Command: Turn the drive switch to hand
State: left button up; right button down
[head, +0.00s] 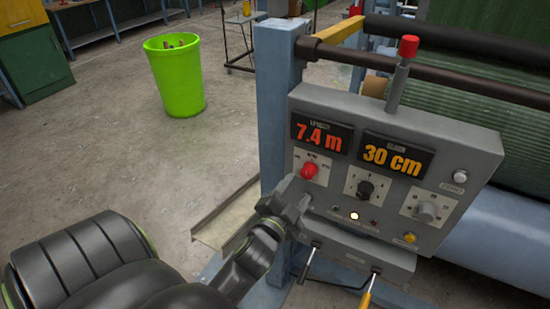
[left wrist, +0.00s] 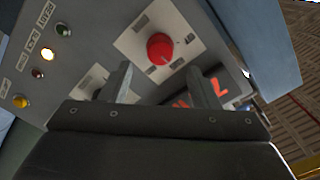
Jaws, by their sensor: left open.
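The grey control panel (head: 330,110) carries three rotary knobs on white plates. The left one is a red knob (head: 309,170), the middle a black knob (head: 365,189) and the right a grey knob (head: 425,212). The plate lettering is too small to read, so I cannot tell by label which is the drive switch. My left gripper (head: 296,203) is just below and left of the red knob. In the left wrist view the red knob (left wrist: 160,46) lies beyond the open fingers (left wrist: 162,85), with nothing between them. My right gripper is out of view.
Two lit displays read 7.4 m (head: 319,137) and 30 cm (head: 392,156). A lit lamp (head: 354,216) and a yellow button (head: 409,237) are low on the panel. A red-topped lever (head: 408,46) stands above. A blue post (head: 278,110) is left; a green bin (head: 177,80) stands on open floor.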

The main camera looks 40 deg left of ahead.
pick_arm(q)
jog(key=p+v, duration=0.1)
jog(key=v, duration=1)
jog(key=shift+s, duration=0.2)
jog(key=shift+f, duration=0.15)
jog(key=s+d+f+n+g+h+b, duration=0.15)
jog(key=f+g, duration=0.25)
jog(key=f, duration=1.3)
jog(key=s+f+n+g+h, duration=0.2)
jog(key=s+f+g, duration=0.15)
jog(key=f, duration=1.35)
jog(key=s+a+f+n+g, duration=0.1)
jog(key=s+f+g, duration=0.3)
jog(key=s+f, duration=0.6)
jog(key=s+a+f+n+g+b, duration=0.1)
jog(key=s+a+f+n+g, duration=0.1)
jog(key=s+f, duration=0.9)
jog(key=s+n+g, duration=0.1)
jog(key=g, duration=0.1)
jog(key=shift+s+a+g, duration=0.25)
jog(key=shift+a+g, duration=0.05)
jog(key=shift+g, duration=0.05)
